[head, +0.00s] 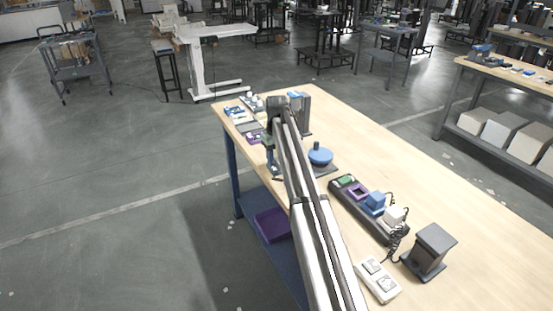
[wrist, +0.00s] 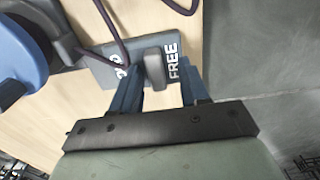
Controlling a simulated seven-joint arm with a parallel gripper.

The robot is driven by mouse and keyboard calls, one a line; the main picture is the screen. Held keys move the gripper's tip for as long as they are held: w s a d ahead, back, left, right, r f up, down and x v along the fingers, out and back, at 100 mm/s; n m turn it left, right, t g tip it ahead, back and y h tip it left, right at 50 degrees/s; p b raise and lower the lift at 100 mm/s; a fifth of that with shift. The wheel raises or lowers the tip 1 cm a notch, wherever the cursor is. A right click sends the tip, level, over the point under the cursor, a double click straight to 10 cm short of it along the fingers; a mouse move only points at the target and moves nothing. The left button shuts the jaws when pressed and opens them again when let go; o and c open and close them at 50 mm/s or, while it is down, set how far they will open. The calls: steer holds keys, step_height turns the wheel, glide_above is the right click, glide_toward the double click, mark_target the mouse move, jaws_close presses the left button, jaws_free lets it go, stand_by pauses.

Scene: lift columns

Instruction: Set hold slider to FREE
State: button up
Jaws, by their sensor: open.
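The slider plate (wrist: 100,72) is a dark panel on the wooden bench in the wrist view. White FREE lettering runs along its right part; a second label on the left is partly covered. The grey slider knob (wrist: 153,70) stands between them, close to the FREE lettering. My gripper (wrist: 158,82) is open, with one blue finger left of the knob and one right of it. The left finger looks close to the knob; contact cannot be told. In the head view my gripper (head: 274,174) is low at the bench's left edge, and my arm hides much there.
A blue round knob (head: 320,154) on a dark base stands right of my gripper; it also shows at left in the wrist view (wrist: 18,58). Dark cords cross the bench near the plate. A power strip (head: 345,200) and black stand (head: 432,248) are farther right.

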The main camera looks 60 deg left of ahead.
mark_target(276, 160)
step_height(276, 160, up, 14)
steer(key=shift+f, duration=0.25)
stand_by(0.7)
